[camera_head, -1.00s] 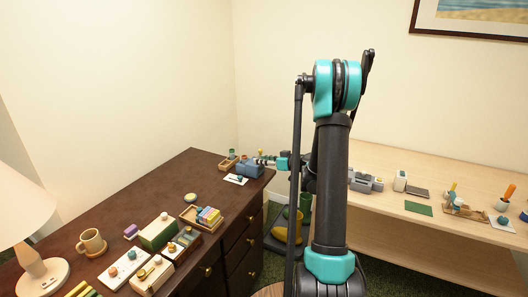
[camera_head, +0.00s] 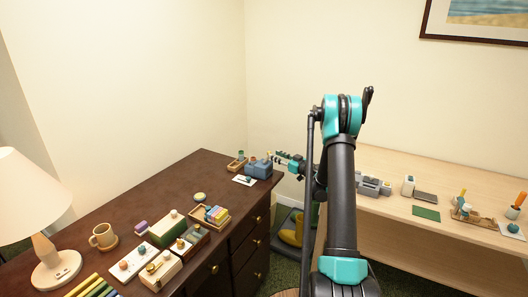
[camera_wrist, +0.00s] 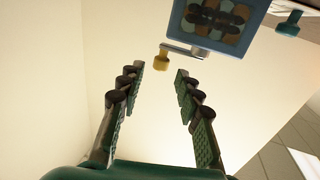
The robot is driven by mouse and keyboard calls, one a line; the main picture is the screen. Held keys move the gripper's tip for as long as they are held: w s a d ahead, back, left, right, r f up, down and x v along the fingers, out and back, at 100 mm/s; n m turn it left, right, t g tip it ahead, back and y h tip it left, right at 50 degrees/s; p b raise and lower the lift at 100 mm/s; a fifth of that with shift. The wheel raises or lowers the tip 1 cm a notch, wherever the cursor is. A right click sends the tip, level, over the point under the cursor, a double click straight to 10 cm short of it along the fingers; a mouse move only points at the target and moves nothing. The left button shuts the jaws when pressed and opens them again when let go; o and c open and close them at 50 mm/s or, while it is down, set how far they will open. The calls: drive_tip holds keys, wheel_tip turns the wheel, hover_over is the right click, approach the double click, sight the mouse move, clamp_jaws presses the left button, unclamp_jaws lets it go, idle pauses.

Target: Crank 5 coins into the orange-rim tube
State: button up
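The blue-grey box (camera_head: 258,169) stands at the far right corner of the dark dresser. It also shows in the wrist view (camera_wrist: 207,44), with a panel of several coloured discs. My gripper (camera_wrist: 158,72) is open and empty. Its fingertips point toward the yellow knob and appear apart from it. In the head view my gripper (camera_head: 276,159) is just right of the box. I cannot make out an orange-rim tube.
A wooden tray (camera_head: 233,166) and a white card (camera_head: 242,181) lie beside the box. Boxes, a mug (camera_head: 103,237) and a lamp (camera_head: 47,250) occupy the dresser's near part. The dresser's middle is largely clear. A light wood table (camera_head: 390,205) stands at the right.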

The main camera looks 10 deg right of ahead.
sight(268, 152)
drive_tip(key=x, duration=0.9)
clamp_jaws()
